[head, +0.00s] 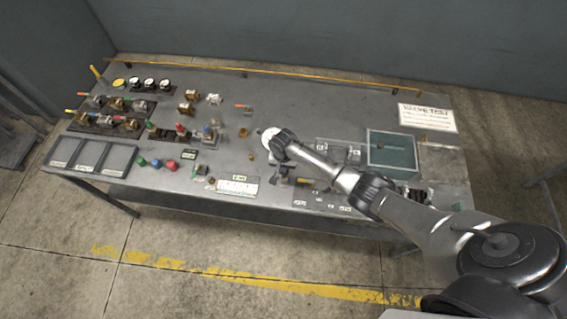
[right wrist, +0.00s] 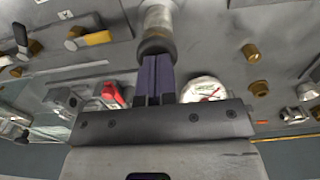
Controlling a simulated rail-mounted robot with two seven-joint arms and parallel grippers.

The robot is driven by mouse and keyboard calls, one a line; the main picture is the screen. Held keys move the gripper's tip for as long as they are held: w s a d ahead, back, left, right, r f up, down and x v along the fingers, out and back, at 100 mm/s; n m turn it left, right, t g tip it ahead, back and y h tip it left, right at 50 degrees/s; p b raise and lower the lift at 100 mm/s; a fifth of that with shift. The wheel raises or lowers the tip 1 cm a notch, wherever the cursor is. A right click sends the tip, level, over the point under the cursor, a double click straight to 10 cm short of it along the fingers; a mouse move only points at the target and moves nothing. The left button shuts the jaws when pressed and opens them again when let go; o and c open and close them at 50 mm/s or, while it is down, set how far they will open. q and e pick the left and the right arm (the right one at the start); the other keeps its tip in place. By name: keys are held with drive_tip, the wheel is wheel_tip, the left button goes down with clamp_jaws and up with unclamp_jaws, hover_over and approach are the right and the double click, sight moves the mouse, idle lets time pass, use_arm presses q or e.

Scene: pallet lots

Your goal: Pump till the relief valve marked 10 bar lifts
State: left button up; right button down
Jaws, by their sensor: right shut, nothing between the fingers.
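My right gripper (right wrist: 157,75) is shut and empty in the right wrist view. Its dark fingers end at the black collar of a grey cylinder (right wrist: 158,18); I cannot tell whether they touch. In the head view my wrist hides the fingers. No 10 bar marking is readable, and I cannot pick out that relief valve. My left gripper is not in view.
The grey bench (head: 330,95) carries several valves and gauges at the left. A three-part tray (head: 133,160) is at the front left. A glass tank (head: 392,150) and a sign (head: 427,117) are at the right. Brass fittings (right wrist: 250,53) stand near my gripper. The back middle is clear.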

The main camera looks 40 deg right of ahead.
wheel_tip(320, 180, up, 4)
drive_tip(key=p, duration=0.4)
drive_tip(key=shift+s+r+p, duration=0.1)
drive_tip(key=shift+p, duration=0.25)
wheel_tip(320, 180, up, 10)
drive_tip(key=shift+b, duration=0.3)
idle(0.6)
drive_tip(key=shift+w, duration=0.25)
